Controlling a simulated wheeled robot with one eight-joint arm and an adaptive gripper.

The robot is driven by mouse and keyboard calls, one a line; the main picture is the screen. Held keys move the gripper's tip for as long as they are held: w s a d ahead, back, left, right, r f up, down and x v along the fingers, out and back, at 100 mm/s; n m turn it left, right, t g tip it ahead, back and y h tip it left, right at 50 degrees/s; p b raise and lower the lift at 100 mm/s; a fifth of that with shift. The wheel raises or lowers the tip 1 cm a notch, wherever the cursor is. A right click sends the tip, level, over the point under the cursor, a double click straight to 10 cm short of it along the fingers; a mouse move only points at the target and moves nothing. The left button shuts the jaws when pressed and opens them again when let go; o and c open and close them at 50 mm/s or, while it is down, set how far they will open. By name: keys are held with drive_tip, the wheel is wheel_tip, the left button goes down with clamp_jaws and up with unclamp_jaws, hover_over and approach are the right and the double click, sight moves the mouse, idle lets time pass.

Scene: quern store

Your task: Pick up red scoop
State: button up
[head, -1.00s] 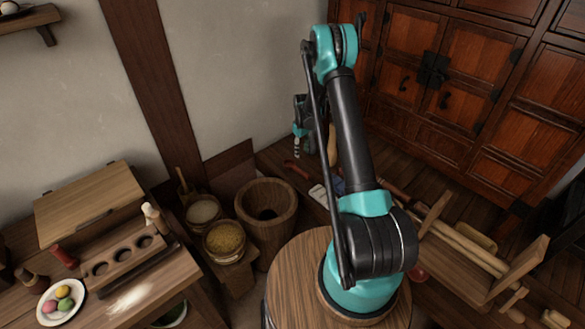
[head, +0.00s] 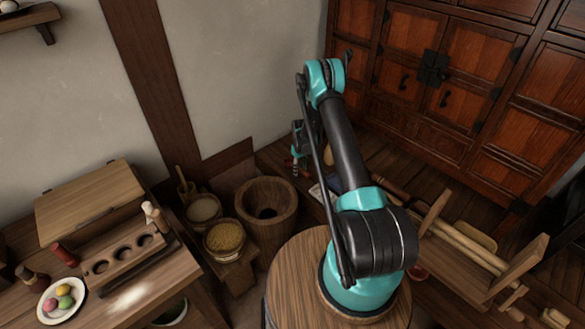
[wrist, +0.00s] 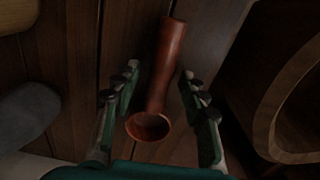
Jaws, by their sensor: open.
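The red scoop (wrist: 168,70) lies on dark wooden planks in the wrist view, with its round bowl (wrist: 148,126) nearest my gripper and its handle pointing away. My gripper (wrist: 158,76) is open, with one finger to each side of the scoop. I see gaps between the fingers and the scoop, and no contact. In the head view my gripper (head: 296,168) is low, near the wall beyond the wooden mortar. There the scoop is mostly hidden by the gripper and arm.
A wooden mortar (head: 266,205) stands left of the gripper in the head view; a curved wooden rim (wrist: 290,120) shows at right in the wrist view. A grey rounded object (wrist: 28,112) lies left of the scoop. Red-brown cabinets (head: 440,90) stand behind.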

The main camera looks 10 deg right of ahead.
drive_tip(key=shift+f, duration=0.4)
clamp_jaws()
